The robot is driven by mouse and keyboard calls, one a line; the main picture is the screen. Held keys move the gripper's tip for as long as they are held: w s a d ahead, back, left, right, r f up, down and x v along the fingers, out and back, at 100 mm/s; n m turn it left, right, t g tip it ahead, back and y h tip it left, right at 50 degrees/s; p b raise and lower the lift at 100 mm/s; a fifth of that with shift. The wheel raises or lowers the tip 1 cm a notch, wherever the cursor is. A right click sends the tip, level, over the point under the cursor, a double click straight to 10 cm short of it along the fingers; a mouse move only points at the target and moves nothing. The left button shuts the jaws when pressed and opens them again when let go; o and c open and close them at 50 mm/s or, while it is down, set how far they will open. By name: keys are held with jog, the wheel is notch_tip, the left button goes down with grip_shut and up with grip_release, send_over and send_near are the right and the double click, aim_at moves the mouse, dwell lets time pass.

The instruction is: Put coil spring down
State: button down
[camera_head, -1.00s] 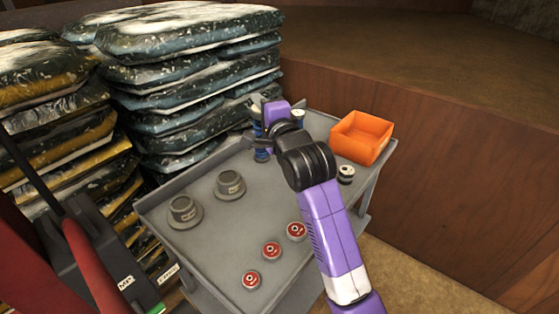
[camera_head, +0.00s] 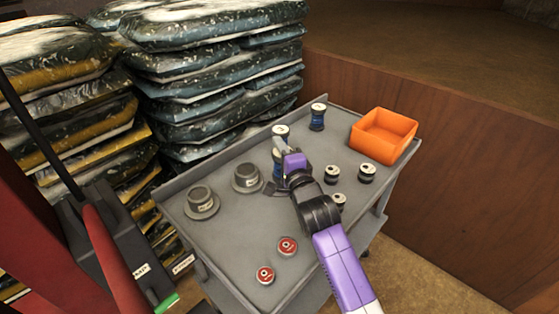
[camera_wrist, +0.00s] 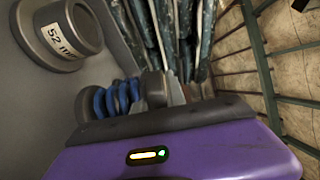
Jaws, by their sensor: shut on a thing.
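My gripper (camera_head: 279,167) is over the middle of the grey cart top (camera_head: 235,232), just right of the grey flanged cups. It is shut on a blue coil spring (camera_head: 276,172), partly hidden by the jaws. In the wrist view the blue coils (camera_wrist: 108,98) show beside the grey finger. I cannot tell whether the spring's bottom touches the cart top.
Two grey flanged cups (camera_head: 201,201) (camera_head: 246,178) stand left of the gripper; a labelled one shows in the wrist view (camera_wrist: 62,32). Black-and-white cylinders (camera_head: 366,172) stand right. Red-topped pieces (camera_head: 287,246) lie in front. An orange bin (camera_head: 383,135) sits back right. Stacked bags (camera_head: 215,85) rise behind the cart.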

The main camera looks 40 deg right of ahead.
jog(key=shift+f, duration=2.1)
jog(key=shift+f+b, duration=0.15)
jog(key=shift+b, duration=0.2)
jog(key=c, duration=1.4)
grip_release()
jog(key=shift+o, duration=0.2)
jog(key=shift+s+a, duration=0.2)
jog(key=shift+s, duration=0.15)
jog(key=v, duration=1.1)
jog(key=shift+s, duration=0.15)
